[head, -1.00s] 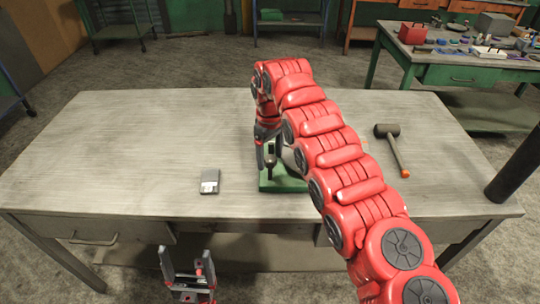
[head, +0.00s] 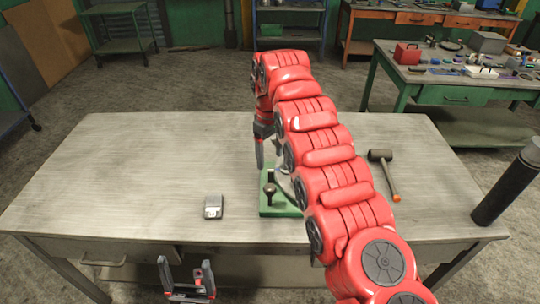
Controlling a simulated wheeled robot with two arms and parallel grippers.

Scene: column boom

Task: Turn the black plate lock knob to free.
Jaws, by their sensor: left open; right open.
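A green base (head: 278,209) stands near the front middle of the workbench. An upright dark knob or lever (head: 269,189) with a rounded top stands on it, and a curved grey metal part shows beside it. The right side of this fixture is hidden behind my red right arm. My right gripper (head: 262,163) points down just behind and above the fixture, apart from the dark knob; it is open, its far finger partly hidden. My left gripper (head: 187,275) is open and empty, in front of the bench's front edge. I cannot make out any lock marking.
A mallet (head: 384,172) lies to the right. A black cylinder (head: 507,183) stands at the right edge. The left half of the bench is clear.

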